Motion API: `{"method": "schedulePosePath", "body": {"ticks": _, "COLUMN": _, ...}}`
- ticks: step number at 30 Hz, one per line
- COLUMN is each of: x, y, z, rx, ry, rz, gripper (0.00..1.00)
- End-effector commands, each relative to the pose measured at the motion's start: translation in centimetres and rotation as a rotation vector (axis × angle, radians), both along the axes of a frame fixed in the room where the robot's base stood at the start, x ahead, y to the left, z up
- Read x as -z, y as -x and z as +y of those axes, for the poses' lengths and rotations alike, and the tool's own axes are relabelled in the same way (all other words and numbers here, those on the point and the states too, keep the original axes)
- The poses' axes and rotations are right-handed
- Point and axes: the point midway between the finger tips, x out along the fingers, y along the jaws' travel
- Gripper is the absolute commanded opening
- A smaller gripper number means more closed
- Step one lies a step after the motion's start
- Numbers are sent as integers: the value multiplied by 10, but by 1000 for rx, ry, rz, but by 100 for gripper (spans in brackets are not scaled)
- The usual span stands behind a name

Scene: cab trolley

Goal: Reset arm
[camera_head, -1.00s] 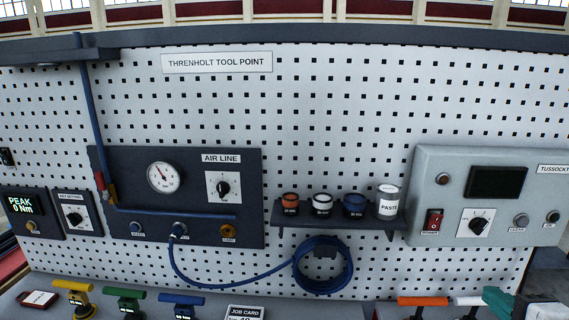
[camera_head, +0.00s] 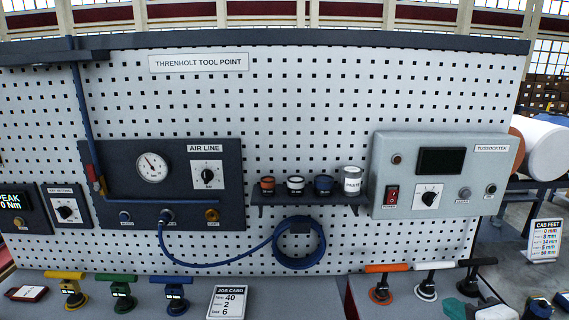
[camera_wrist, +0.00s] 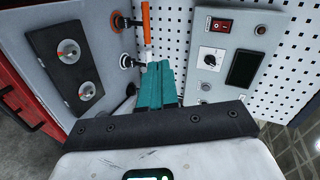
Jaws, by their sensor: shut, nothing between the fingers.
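My gripper (camera_wrist: 159,68) has teal fingers, closed together with nothing between them. In the wrist view it points at the bench top beside the orange-handled tool (camera_wrist: 147,22) and the white-handled tool (camera_wrist: 136,62). Whether it touches either cannot be told. In the head view a teal part of my gripper (camera_head: 455,309) shows at the bottom right edge, below the white-handled tool (camera_head: 432,268) and black-handled tool (camera_head: 474,265). The rest of my arm is mostly out of that view.
The pegboard holds the air line panel (camera_head: 130,180), a shelf of pots (camera_head: 262,198), a coiled blue hose (camera_head: 299,260) and a grey control box (camera_head: 385,160). Yellow, green and blue-handled tools (camera_head: 174,290) and a job card (camera_head: 228,303) are on the bench.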

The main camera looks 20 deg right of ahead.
Motion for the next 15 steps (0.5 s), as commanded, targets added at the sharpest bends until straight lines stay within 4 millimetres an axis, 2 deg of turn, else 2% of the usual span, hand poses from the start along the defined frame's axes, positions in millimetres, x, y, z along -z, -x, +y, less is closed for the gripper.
{"method": "schedulePosePath", "body": {"ticks": 8, "x": 72, "y": 14, "z": 25, "rx": -159, "ry": 161, "rz": 241, "gripper": 0}}
{"method": "schedulePosePath", "body": {"ticks": 11, "x": 108, "y": 25, "z": 38, "rx": -259, "ry": 243, "rz": 360, "gripper": 0}}
{"method": "schedulePosePath", "body": {"ticks": 14, "x": 153, "y": 45, "z": 55, "rx": -402, "ry": 344, "rz": 509, "gripper": 0}}
{"method": "schedulePosePath", "body": {"ticks": 15, "x": 174, "y": 56, "z": 64, "rx": -479, "ry": 390, "rz": 579, "gripper": 0}}
